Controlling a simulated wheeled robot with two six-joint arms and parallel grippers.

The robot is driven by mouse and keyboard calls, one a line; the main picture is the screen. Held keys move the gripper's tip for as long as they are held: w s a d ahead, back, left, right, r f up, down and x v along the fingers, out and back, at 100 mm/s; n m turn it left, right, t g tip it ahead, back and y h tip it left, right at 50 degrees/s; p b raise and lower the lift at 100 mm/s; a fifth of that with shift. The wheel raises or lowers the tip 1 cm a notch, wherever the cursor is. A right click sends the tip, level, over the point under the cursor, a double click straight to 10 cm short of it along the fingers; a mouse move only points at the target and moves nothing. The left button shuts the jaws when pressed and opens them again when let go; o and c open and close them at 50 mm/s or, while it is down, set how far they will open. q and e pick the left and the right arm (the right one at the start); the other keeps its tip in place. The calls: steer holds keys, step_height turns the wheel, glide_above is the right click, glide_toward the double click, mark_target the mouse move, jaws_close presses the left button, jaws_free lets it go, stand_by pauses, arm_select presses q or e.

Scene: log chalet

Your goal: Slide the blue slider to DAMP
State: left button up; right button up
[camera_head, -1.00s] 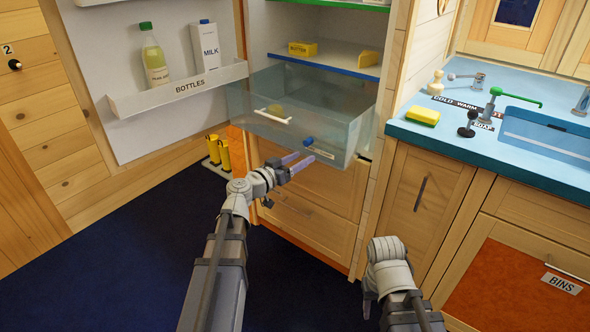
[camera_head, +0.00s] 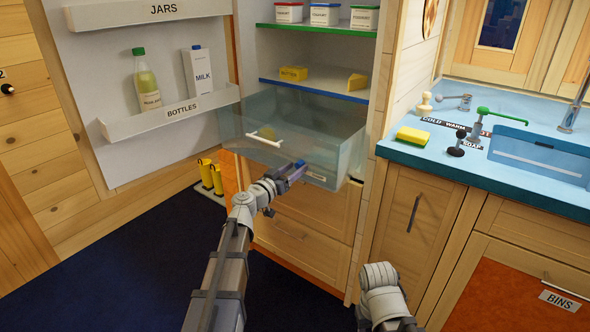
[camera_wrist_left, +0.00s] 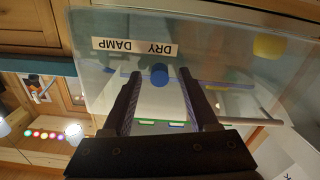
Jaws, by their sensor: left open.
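The blue slider (camera_head: 300,162) is a small blue knob on the front of the clear fridge drawer (camera_head: 345,150). My left gripper (camera_head: 293,171) is open at the drawer front. In the left wrist view its fingers (camera_wrist_left: 160,84) stand on either side of the slider; I cannot tell whether they touch it. In the head view the fingers partly hide the slider. My right arm shows at the lower right, but its gripper does not.
The drawer is pulled out and has a white handle (camera_head: 265,139). The open fridge door's shelf (camera_head: 175,112) holds a bottle (camera_head: 147,85) and milk (camera_head: 198,73) at left. The blue counter (camera_head: 400,152) stands at right.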

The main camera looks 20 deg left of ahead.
arm_select(q)
steer(key=shift+w+d, duration=0.1)
steer(key=shift+w, duration=0.15)
jaws_close()
stand_by(0.3)
stand_by(0.9)
